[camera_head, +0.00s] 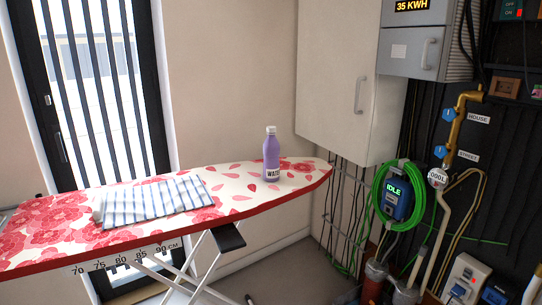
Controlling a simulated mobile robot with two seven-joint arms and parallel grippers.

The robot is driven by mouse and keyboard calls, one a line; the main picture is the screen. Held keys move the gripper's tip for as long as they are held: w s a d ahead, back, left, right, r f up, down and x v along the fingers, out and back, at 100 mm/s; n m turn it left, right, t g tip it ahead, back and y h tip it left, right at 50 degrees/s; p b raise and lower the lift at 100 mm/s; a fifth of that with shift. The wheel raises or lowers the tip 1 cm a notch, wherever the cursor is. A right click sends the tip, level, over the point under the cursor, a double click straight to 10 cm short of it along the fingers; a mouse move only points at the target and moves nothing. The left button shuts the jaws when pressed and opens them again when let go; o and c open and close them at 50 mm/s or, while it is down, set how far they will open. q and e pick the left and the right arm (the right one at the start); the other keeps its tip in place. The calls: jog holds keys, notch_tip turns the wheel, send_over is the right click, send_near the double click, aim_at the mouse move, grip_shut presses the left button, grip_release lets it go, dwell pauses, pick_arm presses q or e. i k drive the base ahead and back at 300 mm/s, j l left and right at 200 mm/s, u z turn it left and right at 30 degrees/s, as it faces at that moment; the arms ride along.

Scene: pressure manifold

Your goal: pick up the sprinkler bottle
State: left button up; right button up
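The sprinkler bottle (271,156) is purple with a white cap and a white label reading "WATE". It stands upright near the right, narrow end of the ironing board (235,208). Nothing touches it but the board under it. Neither of my grippers shows in the head view.
A folded blue-and-white striped cloth (155,201) lies on the board, left of the bottle. A white wall cabinet (338,80) hangs behind and right of the bottle. A green hose on a blue unit (397,201) and pipes are at the right. The board's narrow end is otherwise clear.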

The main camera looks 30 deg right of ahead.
aim_at(271, 145)
jog(key=i+l, duration=0.15)
jog(key=l, duration=0.2)
jog(key=i+l, duration=0.15)
jog(key=l, duration=0.2)
jog(key=i+l, duration=0.15)
jog(key=l, duration=0.2)
jog(key=i+l, duration=0.15)
jog(key=l, duration=0.2)
